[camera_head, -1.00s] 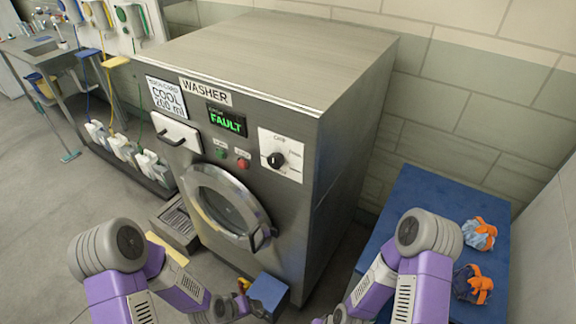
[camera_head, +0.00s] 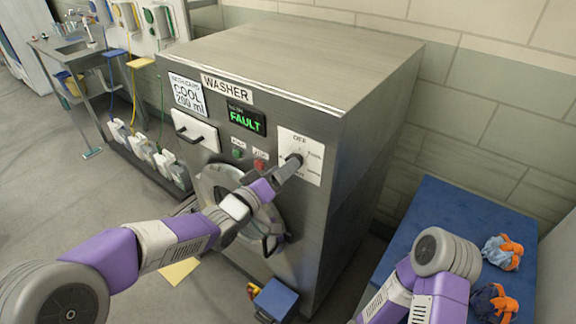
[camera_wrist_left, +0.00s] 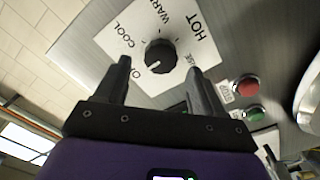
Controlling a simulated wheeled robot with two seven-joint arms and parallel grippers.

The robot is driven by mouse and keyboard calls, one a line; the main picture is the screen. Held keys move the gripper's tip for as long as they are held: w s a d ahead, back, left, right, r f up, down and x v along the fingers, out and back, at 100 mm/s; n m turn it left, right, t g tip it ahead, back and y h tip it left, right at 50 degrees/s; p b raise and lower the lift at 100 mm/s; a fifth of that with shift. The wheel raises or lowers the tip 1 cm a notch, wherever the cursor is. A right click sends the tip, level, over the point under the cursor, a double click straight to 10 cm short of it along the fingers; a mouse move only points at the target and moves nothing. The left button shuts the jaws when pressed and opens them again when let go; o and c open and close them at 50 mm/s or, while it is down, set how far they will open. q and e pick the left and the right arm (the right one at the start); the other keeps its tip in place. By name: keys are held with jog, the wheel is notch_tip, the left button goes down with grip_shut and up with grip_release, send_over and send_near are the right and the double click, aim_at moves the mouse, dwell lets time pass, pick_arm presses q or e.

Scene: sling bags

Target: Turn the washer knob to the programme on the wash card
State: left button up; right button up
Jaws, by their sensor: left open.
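The washer (camera_head: 375,140) has a white dial plate with a black knob (camera_head: 293,160). In the left wrist view the knob (camera_wrist_left: 159,56) sits between my open fingertips, with gaps on both sides; contact cannot be told. The plate (camera_wrist_left: 180,82) reads OFF, COOL, WARM and HOT, plus a label partly hidden by a finger. The knob's light mark is at its lower left, towards OFF. The wash card (camera_head: 187,95) reads COOL 200 ml. My left gripper (camera_head: 288,170) reaches the dial plate, open and empty. My right gripper is out of view.
The display (camera_head: 246,119) shows FAULT in green. A green button (camera_head: 238,154) and a red button (camera_head: 260,166) sit left of the dial. The round door (camera_head: 262,225) is below, partly behind my left arm. A blue table (camera_head: 420,225) with bundled bags stands at right.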

pick_arm(q)
jog(key=shift+x, duration=1.5)
jog(key=c, duration=1.1)
